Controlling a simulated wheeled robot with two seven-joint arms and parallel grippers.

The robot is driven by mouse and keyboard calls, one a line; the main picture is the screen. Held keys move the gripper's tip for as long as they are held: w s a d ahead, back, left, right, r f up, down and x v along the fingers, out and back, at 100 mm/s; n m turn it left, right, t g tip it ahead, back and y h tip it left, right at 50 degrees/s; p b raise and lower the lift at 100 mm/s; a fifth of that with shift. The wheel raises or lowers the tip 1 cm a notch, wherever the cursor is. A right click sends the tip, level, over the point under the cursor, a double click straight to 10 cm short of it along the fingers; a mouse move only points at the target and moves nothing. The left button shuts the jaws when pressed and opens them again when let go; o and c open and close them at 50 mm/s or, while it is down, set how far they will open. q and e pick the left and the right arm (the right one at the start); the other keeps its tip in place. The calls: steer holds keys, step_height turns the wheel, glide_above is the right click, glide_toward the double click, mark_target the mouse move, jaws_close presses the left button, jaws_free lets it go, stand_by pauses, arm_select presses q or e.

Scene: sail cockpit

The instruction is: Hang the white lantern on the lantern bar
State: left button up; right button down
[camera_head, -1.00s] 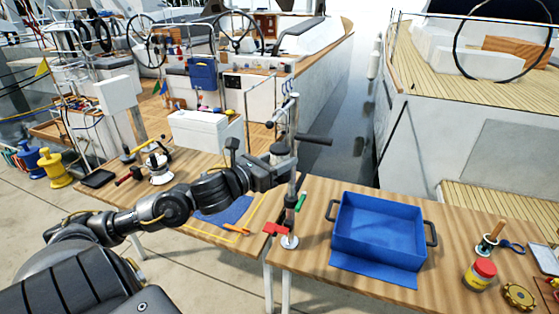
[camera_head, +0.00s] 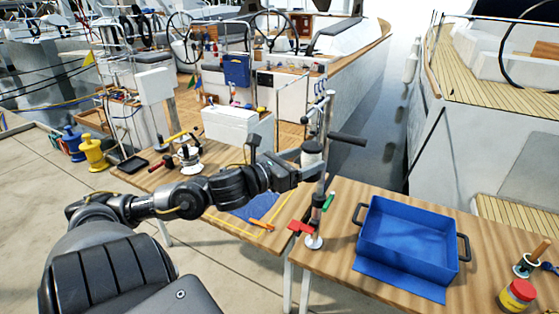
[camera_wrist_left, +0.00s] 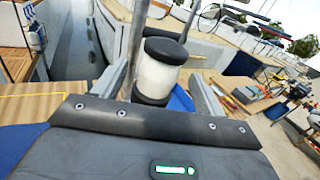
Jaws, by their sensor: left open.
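The white lantern (camera_head: 312,160), a short white cylinder with dark caps, is upright beside a metal post above the gap between the tables. In the left wrist view the lantern (camera_wrist_left: 160,70) stands between the fingers, with gaps at its sides. My left gripper (camera_head: 308,170) is open around it. The post (camera_head: 325,150) rises from a round white base on the right table, with small fittings at its top. A dark horizontal bar (camera_head: 347,138) sticks out to its right; I cannot tell whether this is the lantern bar. The lantern's hanging point is unclear. My right gripper is out of view.
A blue tray (camera_head: 408,240) with dark handles sits on the right table (camera_head: 340,205). A red clamp-like part (camera_head: 300,226) is near the post's foot. Boats lie behind.

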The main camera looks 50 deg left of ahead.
arm_select(q)
steer(key=s+a+p, duration=0.1)
steer(key=s+p, duration=0.6)
steer(key=s, duration=0.1)
stand_by(0.4)
